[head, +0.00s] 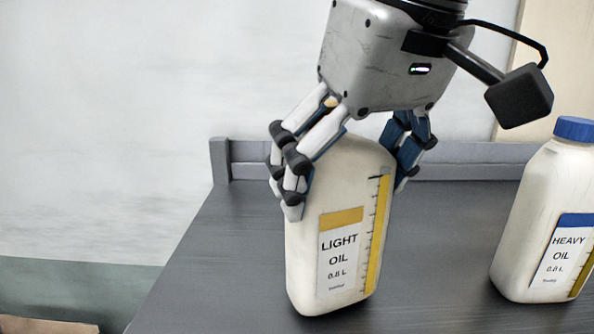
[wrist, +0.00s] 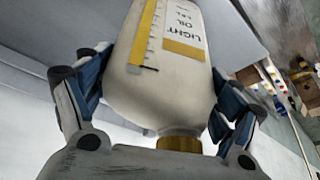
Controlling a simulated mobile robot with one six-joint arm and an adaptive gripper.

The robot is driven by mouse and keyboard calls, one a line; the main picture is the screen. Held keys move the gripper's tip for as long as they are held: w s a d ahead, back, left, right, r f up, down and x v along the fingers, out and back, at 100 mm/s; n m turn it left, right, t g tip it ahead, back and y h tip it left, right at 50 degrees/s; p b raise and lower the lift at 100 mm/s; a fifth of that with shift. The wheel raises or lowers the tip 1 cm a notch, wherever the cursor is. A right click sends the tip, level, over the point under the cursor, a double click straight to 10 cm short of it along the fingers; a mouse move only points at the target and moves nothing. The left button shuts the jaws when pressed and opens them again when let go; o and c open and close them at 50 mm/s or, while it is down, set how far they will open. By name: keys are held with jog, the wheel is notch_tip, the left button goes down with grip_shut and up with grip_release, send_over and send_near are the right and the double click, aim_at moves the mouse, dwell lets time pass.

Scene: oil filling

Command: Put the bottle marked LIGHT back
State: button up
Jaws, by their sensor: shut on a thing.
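The bottle marked LIGHT (head: 330,270) is a cream bottle with a yellow-banded label and a yellow scale strip, near the left edge of the dark table. It looks upright, with its base at or just above the tabletop; I cannot tell whether it touches. My gripper (head: 346,198) comes from above and is shut on the bottle's upper body, with fingers on both sides. The gripper hides the top of the bottle in the head view. In the wrist view, the bottle (wrist: 165,85) sits between the fingers and its yellow cap (wrist: 180,144) shows near the palm.
A bottle marked HEAVY (head: 545,215), with a blue cap and blue label band, stands to the right, apart from the held bottle. The dark grey table (head: 225,270) has a low grey rim (head: 235,160) at its back. Bare tabletop lies between the bottles.

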jog(key=shift+f+b, duration=0.45)
jog(key=shift+f, duration=0.1)
dwell(0.5)
jog(key=o, duration=2)
jog(key=shift+c, duration=0.2)
jog(key=shift+s, duration=0.1)
